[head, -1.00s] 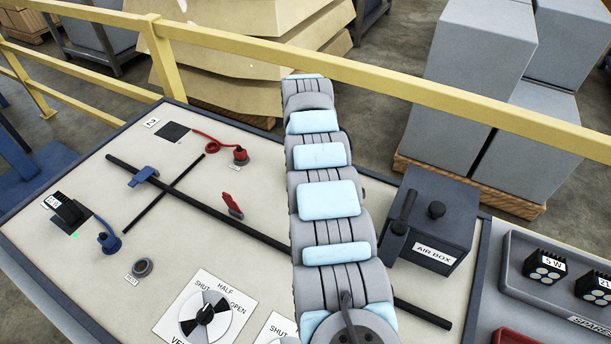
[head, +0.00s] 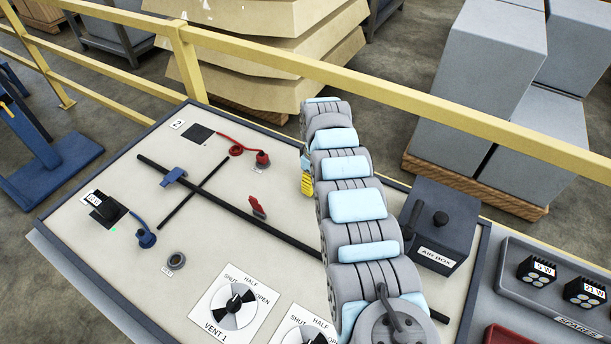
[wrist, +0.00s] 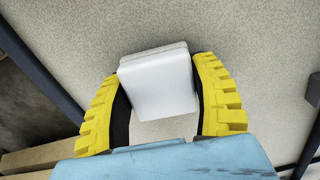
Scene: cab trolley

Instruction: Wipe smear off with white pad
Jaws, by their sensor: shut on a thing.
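The white pad (wrist: 158,85) is held between the two yellow ribbed fingers of my gripper (wrist: 160,88) in the wrist view. The gripper is shut on it, and the pad hangs in front of the pale speckled panel surface (wrist: 250,50); I cannot tell whether it touches. In the head view, a yellow finger of my gripper (head: 307,184) shows at the left side of my arm, over the far part of the panel (head: 110,180). The pad is hidden there behind the arm. No smear can be made out in either view.
A red plug with a cord (head: 262,159), a red lever (head: 258,206), a black rail (head: 215,195) and a blue lever (head: 173,177) stand on the panel. The air box (head: 440,220) is right of my arm. A yellow railing (head: 400,101) runs behind.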

